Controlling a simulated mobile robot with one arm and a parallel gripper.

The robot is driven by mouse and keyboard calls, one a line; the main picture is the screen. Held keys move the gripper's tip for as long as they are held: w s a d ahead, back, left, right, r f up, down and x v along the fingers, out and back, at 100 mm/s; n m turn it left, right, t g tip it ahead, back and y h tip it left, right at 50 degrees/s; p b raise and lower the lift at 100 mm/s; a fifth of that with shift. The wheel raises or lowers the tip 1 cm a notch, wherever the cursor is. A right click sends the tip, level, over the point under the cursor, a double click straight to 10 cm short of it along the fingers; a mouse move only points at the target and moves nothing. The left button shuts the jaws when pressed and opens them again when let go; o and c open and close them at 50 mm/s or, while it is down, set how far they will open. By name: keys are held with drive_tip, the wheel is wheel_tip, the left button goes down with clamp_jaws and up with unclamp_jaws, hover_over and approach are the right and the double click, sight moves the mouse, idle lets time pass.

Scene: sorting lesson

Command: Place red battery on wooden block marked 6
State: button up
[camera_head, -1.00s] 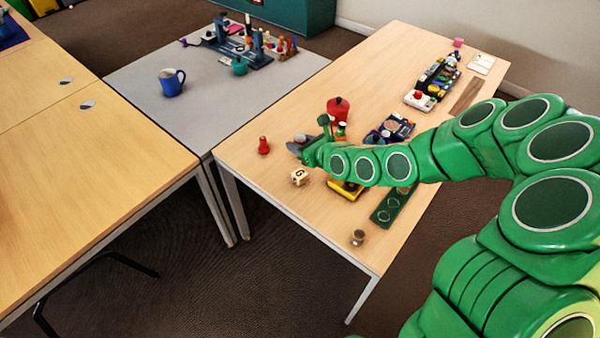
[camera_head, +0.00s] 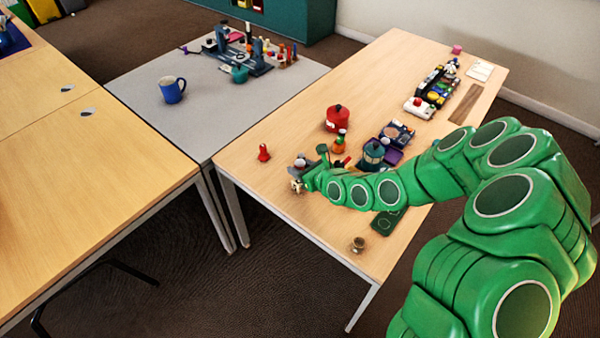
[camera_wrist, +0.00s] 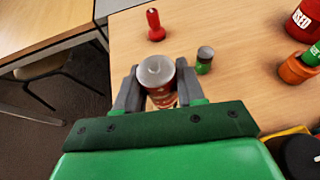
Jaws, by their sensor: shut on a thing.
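The red battery, with a pale metal top (camera_wrist: 158,72), stands roughly upright between the fingers of my gripper (camera_wrist: 159,92) in the wrist view. My gripper is shut on it. In the head view my gripper (camera_head: 300,171) is over the wooden block (camera_head: 297,186) near the table's left edge. The block is mostly hidden by the gripper, and its mark cannot be read now. I cannot tell whether the battery touches the block.
A red peg-like piece (camera_head: 263,153) stands to the left, and a small green-and-grey cylinder (camera_wrist: 205,60) is close beside the right finger. A red pot (camera_head: 338,119) and a blue lantern-like thing (camera_head: 373,153) stand farther back. A small metal piece (camera_head: 358,244) is near the front.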

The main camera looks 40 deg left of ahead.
drive_tip(key=shift+f, duration=1.1)
drive_tip(key=shift+f, duration=0.15)
drive_tip(key=o, duration=1.1)
drive_tip(key=shift+v, duration=6.05)
drive_tip(key=shift+a, duration=0.1)
